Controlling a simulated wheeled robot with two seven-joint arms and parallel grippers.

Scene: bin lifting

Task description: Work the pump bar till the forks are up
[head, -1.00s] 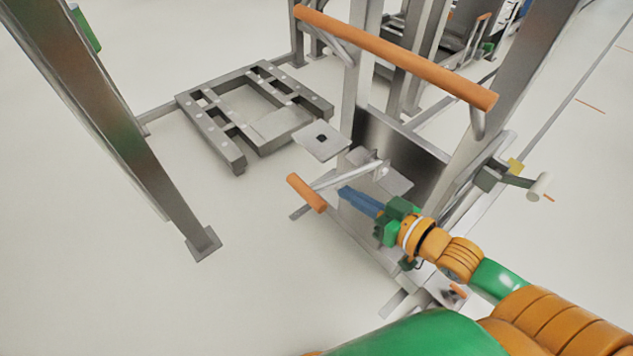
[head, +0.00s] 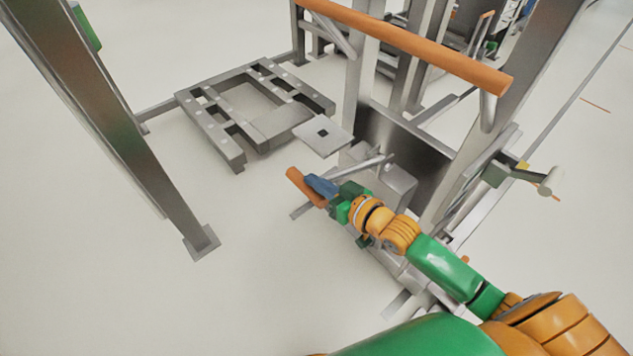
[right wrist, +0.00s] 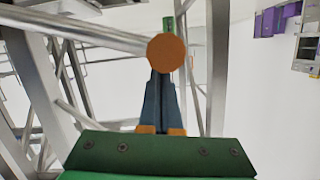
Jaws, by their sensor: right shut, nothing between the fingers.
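The pump bar is a grey lever with an orange grip (head: 304,187), low at the front of the grey lift frame (head: 408,142). My right gripper (head: 318,187) has blue fingers, shut and empty, overlapping the orange grip in the head view. In the right wrist view the grip's round orange end (right wrist: 166,53) covers the tips of the shut fingers (right wrist: 163,100); whether they touch I cannot tell. A flat grey plate (head: 322,136) sits beyond the pump bar; I cannot make out which parts are the forks. My left gripper is not in view.
A long orange handle (head: 410,45) spans the top of the lift frame. A low grey slotted frame (head: 222,143) lies on the floor beyond. A tall post (head: 140,135) stands at the left. The floor at lower left is clear. A short crank (head: 530,182) sticks out at right.

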